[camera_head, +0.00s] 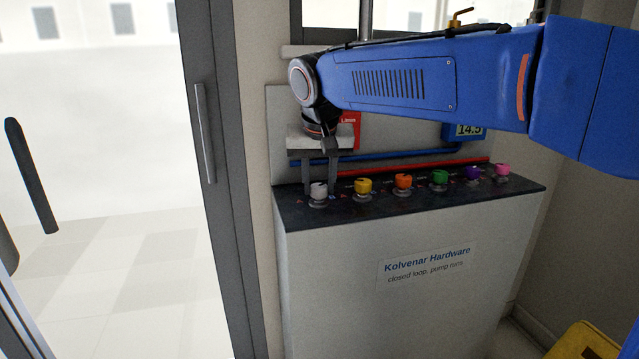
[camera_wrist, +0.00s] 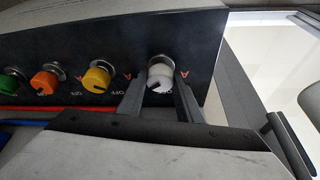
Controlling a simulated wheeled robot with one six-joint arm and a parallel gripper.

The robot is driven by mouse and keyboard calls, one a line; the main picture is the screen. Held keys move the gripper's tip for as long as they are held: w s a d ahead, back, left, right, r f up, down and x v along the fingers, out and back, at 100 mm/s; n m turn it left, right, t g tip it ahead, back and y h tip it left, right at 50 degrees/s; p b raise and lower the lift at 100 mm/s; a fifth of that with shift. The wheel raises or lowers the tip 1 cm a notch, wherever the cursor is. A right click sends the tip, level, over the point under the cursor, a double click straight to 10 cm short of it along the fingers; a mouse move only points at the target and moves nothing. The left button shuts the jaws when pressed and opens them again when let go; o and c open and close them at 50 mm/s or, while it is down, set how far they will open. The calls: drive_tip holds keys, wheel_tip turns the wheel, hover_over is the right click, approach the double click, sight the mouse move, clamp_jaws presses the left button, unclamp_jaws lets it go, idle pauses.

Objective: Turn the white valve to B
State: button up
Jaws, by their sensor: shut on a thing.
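The white valve (camera_head: 318,190) is the leftmost of a row of coloured knobs on the dark top of a grey cabinet. In the wrist view the white valve (camera_wrist: 160,76) is at the right end of the row, with a dark notch on its near side. My gripper (camera_head: 320,188) points down from above, its two fingers on either side of the white knob. In the wrist view my gripper (camera_wrist: 160,95) is shut on the white valve. Small red marks and lettering lie beside the knob, partly hidden by the fingers; I cannot read a B.
Yellow (camera_head: 364,186), orange (camera_head: 403,182), green (camera_head: 439,178), purple (camera_head: 473,172) and pink (camera_head: 502,170) knobs stand to the right in the head view. Red and blue pipes (camera_head: 420,168) run behind them. A glass door (camera_head: 205,140) is at left, a yellow bin (camera_head: 585,343) at lower right.

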idle(0.4)
drive_tip(key=o, duration=1)
drive_tip(key=shift+o, duration=0.2)
drive_tip(key=v, duration=1.7)
drive_tip(key=shift+r, duration=0.2)
drive_tip(key=shift+a, duration=0.15)
